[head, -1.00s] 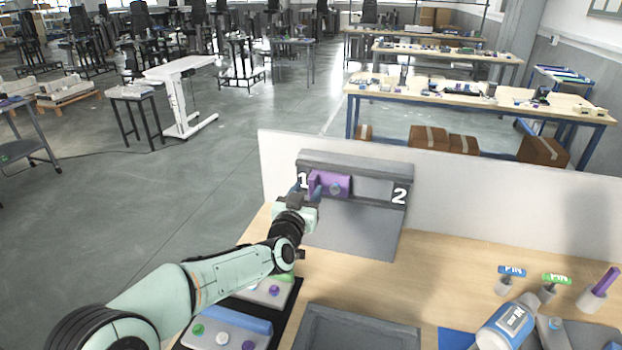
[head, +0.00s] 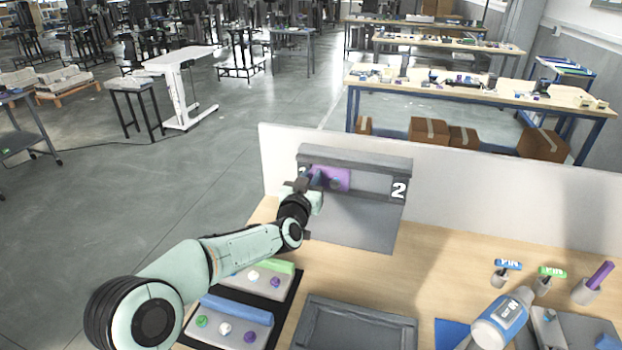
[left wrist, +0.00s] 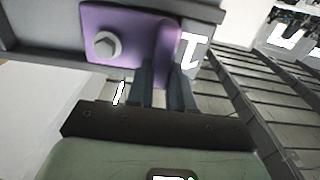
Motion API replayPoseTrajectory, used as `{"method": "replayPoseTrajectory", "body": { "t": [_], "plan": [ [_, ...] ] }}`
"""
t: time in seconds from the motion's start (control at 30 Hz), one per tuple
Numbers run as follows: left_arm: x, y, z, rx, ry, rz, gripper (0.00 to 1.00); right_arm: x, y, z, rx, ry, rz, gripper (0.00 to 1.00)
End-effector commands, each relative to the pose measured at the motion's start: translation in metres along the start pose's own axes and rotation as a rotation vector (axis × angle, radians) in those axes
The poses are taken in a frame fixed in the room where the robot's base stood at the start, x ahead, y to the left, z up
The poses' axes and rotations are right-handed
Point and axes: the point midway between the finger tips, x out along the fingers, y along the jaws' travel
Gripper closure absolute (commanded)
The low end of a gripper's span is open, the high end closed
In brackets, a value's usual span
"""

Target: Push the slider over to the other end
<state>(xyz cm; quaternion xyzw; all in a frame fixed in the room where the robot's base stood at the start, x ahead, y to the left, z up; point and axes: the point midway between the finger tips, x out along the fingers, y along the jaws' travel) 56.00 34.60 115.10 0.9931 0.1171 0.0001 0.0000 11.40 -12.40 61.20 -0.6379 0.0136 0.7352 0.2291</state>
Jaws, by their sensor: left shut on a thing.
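The purple slider (head: 332,178) sits in the grey rail (head: 372,186) at its left end, beside the "1" mark. The "2" mark (head: 399,190) is at the right end, and the stretch of rail before it is empty. My left gripper (head: 313,180) reaches up to the slider's left part and hides most of the "1" in the head view. In the left wrist view its two fingers (left wrist: 165,82) are shut on the upright ridge of the slider (left wrist: 128,32). A hex bolt head shows on the slider's face. My right gripper is not in view.
A pale panel (head: 480,190) stands behind the rail. On the wooden table are a grey tray (head: 355,335), button boxes (head: 230,322) on a black mat, a white bottle (head: 500,318) and pin holders (head: 548,287). The space in front of the rail's right end is clear.

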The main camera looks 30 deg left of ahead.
Motion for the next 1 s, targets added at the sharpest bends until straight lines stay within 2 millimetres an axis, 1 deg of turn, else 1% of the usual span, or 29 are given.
{"method": "replayPoseTrajectory", "body": {
  "t": [0.07, 0.17, 0.4, 0.53, 0.6, 0.7, 0.97, 1.0],
  "plan": [
    [0.000, 0.004, -0.001, -0.002, 0.002, 0.001, 1.00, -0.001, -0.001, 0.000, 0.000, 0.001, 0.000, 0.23],
    [0.001, 0.019, -0.002, -0.005, 0.003, 0.005, 1.00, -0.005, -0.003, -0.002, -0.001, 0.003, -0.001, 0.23],
    [0.001, 0.077, -0.003, -0.006, 0.002, 0.009, 1.00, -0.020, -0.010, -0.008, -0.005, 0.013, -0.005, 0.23],
    [0.001, 0.100, -0.003, -0.004, 0.003, 0.006, 1.00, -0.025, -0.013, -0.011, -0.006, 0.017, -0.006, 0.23],
    [0.001, 0.107, -0.002, -0.004, 0.002, 0.004, 1.00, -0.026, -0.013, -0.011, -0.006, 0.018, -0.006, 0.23],
    [0.001, 0.111, -0.002, -0.002, 0.002, 0.001, 1.00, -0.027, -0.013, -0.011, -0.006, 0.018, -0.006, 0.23],
    [0.000, 0.112, -0.001, -0.002, 0.003, 0.003, 1.00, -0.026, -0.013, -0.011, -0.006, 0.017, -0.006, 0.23],
    [0.000, 0.112, -0.001, -0.002, 0.003, 0.004, 0.69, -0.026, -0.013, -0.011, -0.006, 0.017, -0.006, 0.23]
  ]
}}
